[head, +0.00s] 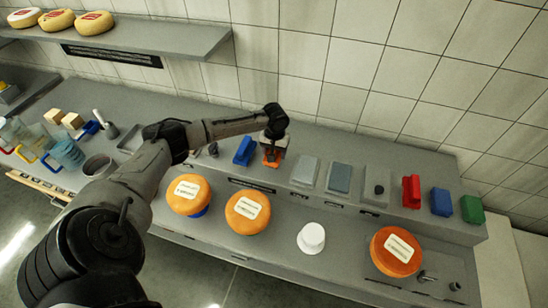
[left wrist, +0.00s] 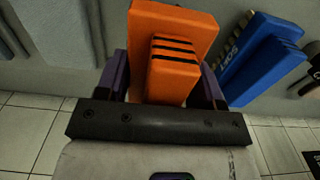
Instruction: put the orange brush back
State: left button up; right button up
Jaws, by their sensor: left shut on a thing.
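The orange brush (head: 271,159) is at my left gripper (head: 272,148), over the raised grey shelf at the back of the counter. In the left wrist view the orange brush (left wrist: 170,25) fills the space between the two fingers, and my left gripper (left wrist: 168,85) is shut on it. A blue brush (head: 244,151) is just left of it in the head view; it shows at the right in the left wrist view (left wrist: 258,60). Whether the orange brush touches the shelf is hard to tell. My right gripper is not in view.
Grey pads (head: 339,178), a red brush (head: 411,191), another blue one (head: 441,202) and a green one (head: 472,209) line the raised shelf to the right. Orange cheese wheels (head: 248,212) and a white cylinder (head: 311,238) stand in front. Jugs (head: 66,153) are at the left.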

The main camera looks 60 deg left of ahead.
pick_arm(q)
jog(key=shift+a+f, duration=0.15)
jog(key=shift+a, duration=0.05)
jog(key=shift+f, duration=1.95)
jog(key=shift+f, duration=0.15)
jog(key=o, duration=0.9)
notch_tip(320, 180, up, 11)
jog(key=shift+r, duration=0.65)
